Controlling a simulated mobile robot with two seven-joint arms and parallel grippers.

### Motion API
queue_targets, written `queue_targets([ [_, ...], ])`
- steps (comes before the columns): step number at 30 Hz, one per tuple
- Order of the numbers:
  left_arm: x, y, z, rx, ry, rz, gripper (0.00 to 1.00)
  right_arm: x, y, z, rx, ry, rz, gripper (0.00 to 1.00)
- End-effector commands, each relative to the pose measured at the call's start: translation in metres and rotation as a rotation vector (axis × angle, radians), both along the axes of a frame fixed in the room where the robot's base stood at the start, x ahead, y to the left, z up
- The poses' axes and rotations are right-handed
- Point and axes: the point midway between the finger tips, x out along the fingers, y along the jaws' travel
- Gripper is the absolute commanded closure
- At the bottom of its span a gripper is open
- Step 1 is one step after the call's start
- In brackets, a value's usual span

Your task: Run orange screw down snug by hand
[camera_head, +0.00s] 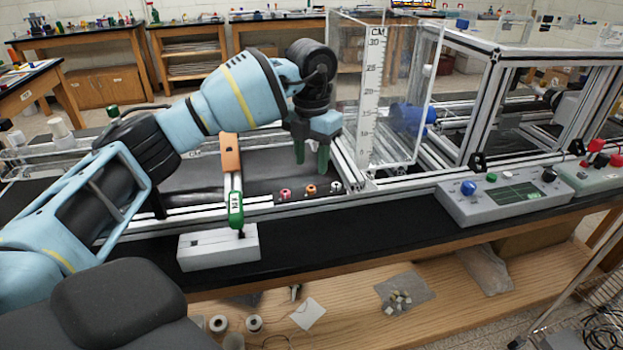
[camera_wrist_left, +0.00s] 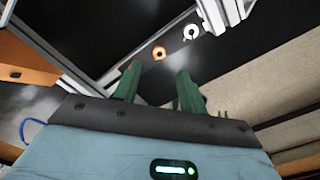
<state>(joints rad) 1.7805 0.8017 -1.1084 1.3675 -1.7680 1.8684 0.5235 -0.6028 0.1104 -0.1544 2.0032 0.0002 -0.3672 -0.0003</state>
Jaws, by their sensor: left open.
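The orange screw (camera_head: 310,190) sits in a dark strip on the frame, between a red screw (camera_head: 285,194) on its left and a white one (camera_head: 335,186) on its right. My left gripper (camera_head: 312,165) is above the strip, fingers pointing down, open and empty, with its green fingertips a little above the orange screw. In the left wrist view the orange screw (camera_wrist_left: 159,53) shows just beyond the gap between the open fingers (camera_wrist_left: 158,72), with the white screw (camera_wrist_left: 191,32) farther off. My right gripper is out of view.
A green-handled tool (camera_head: 236,210) stands over a white block (camera_head: 218,247), below an orange block (camera_head: 230,153). A clear tank with a scale (camera_head: 375,90) rises right of my gripper. A grey control box (camera_head: 500,200) sits farther right. The black bench front is mostly clear.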

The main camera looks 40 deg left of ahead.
Motion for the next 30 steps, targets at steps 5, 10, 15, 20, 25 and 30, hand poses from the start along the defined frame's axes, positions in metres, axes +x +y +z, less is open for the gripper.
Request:
queue_targets([
  [5, -0.001, 0.0, -0.029, 0.001, 0.002, 0.0, 0.58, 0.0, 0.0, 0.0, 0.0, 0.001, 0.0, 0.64],
  [10, 0.0, 0.0, -0.05, 0.001, 0.001, 0.001, 0.58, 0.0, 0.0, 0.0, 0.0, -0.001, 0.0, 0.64],
  [15, 0.0, 0.0, -0.06, 0.0, 0.001, 0.0, 0.58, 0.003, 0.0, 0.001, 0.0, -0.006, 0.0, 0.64],
  [20, 0.0, 0.0, -0.061, 0.0, 0.0, 0.0, 0.58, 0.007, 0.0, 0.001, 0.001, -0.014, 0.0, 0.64],
  [25, 0.0, 0.0, -0.061, 0.0, 0.0, 0.0, 0.65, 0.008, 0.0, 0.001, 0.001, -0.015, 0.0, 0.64],
  [30, 0.0, 0.0, -0.061, 0.0, 0.0, 0.0, 0.87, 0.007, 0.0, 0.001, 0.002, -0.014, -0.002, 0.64],
])
